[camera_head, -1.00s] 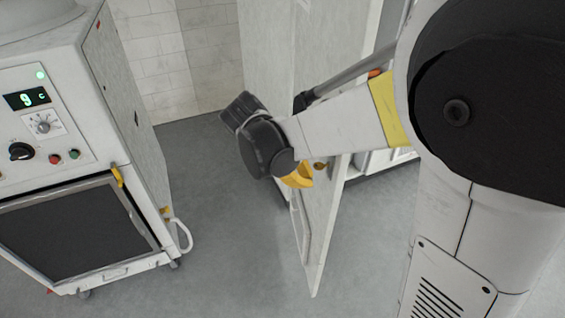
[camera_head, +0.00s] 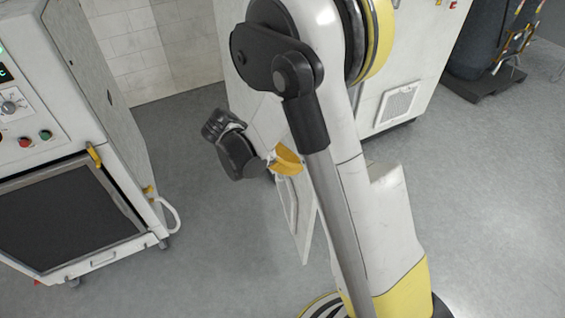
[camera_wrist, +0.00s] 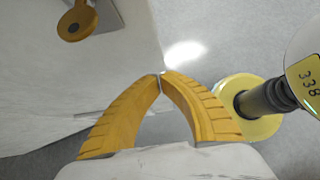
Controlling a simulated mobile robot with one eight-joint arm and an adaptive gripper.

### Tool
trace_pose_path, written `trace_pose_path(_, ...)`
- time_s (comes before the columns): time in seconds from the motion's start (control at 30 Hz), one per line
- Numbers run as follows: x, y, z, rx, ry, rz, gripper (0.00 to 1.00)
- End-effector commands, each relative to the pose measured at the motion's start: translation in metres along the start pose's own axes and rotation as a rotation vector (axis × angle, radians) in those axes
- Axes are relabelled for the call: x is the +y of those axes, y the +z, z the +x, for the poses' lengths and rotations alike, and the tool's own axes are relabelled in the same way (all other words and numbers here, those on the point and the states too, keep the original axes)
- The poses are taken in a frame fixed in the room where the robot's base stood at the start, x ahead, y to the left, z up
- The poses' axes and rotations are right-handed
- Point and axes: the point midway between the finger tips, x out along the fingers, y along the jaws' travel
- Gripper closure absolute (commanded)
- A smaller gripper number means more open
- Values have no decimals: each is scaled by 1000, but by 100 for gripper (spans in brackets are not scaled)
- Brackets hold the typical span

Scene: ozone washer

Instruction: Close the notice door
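The door I take as the notice door is a pale grey-white panel (camera_head: 306,232), standing out from the white cabinet (camera_head: 425,65) and partly hidden by my arm. In the wrist view, a pale panel (camera_wrist: 65,75), probably this door, fills the left, with a yellow key-like latch (camera_wrist: 76,20) at the top. My gripper (camera_head: 288,160) is beside the door's upper part. In the wrist view its yellow fingers (camera_wrist: 161,76) meet at the tips by the panel's corner. I see nothing clearly held; contact with the door cannot be told.
A white machine (camera_head: 120,110) with a dark front window stands at the left, with a pale hose loop at its side. A dark cylinder (camera_head: 490,40) stands on a base at the back right. Grey floor (camera_head: 200,200) is clear between machine and door.

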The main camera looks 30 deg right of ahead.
Motion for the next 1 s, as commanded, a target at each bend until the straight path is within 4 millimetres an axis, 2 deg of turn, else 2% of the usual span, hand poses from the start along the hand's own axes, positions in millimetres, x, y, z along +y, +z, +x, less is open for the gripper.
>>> trace_pose_path(0.1,-1,14,14,0,-2,3,100)
trace_pose_path(0.23,0,23,21,0,0,3,100)
trace_pose_path(0.77,0,29,25,0,2,-1,100)
trace_pose_path(1.0,-1,44,40,0,25,-22,100)
